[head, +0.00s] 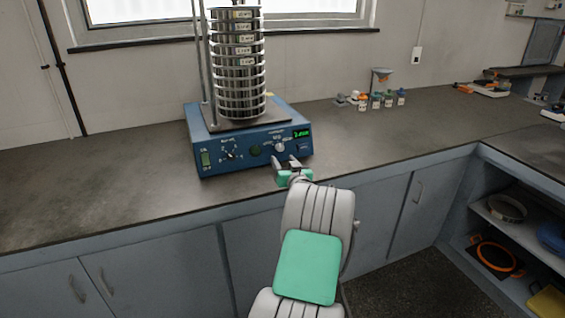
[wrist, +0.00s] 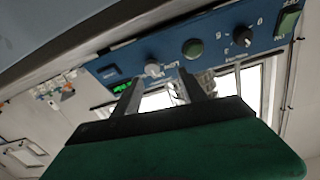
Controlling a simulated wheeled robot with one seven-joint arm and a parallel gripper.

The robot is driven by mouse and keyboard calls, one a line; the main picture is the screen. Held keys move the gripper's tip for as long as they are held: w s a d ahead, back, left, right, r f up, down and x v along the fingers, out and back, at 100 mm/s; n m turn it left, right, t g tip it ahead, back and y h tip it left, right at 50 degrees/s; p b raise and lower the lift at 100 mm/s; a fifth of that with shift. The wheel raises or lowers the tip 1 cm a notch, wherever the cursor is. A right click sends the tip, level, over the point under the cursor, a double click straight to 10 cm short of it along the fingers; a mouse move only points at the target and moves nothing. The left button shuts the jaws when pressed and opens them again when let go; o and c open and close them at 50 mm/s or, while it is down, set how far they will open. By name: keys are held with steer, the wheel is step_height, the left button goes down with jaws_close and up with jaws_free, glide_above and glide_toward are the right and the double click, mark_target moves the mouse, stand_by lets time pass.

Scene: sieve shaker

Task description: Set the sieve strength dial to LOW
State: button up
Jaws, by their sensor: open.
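The sieve shaker (head: 205,133) is a blue box on the counter with a tall stack of steel sieves (head: 238,70) on top. Its front panel has a small pale knob (head: 280,146) on the right and a numbered dial (head: 230,155) on the left. I cannot read which label marks strength, or the knob's setting. My gripper (head: 286,162) is open and empty, just in front of the pale knob. In the wrist view the knob (wrist: 153,70) appears between the fingertips (wrist: 158,77), apparently apart from them. The numbered dial (wrist: 240,38) is off to the right there.
The panel also has a green round button (head: 255,150), a green switch (head: 206,158) and a lit green display (head: 301,133). Small bottles (head: 376,101) stand to the right along the wall. The counter (head: 90,185) left of the shaker is clear.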

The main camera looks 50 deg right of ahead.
mark_target(280, 147)
steer(key=shift+s+d+h, duration=0.4)
steer(key=shift+s+d, duration=0.1)
steer(key=shift+d, duration=0.25)
steer(key=x, duration=0.7)
steer(key=shift+w+r, duration=0.1)
steer(key=shift+w, duration=0.15)
steer(key=shift+c, duration=0.2)
jaws_close()
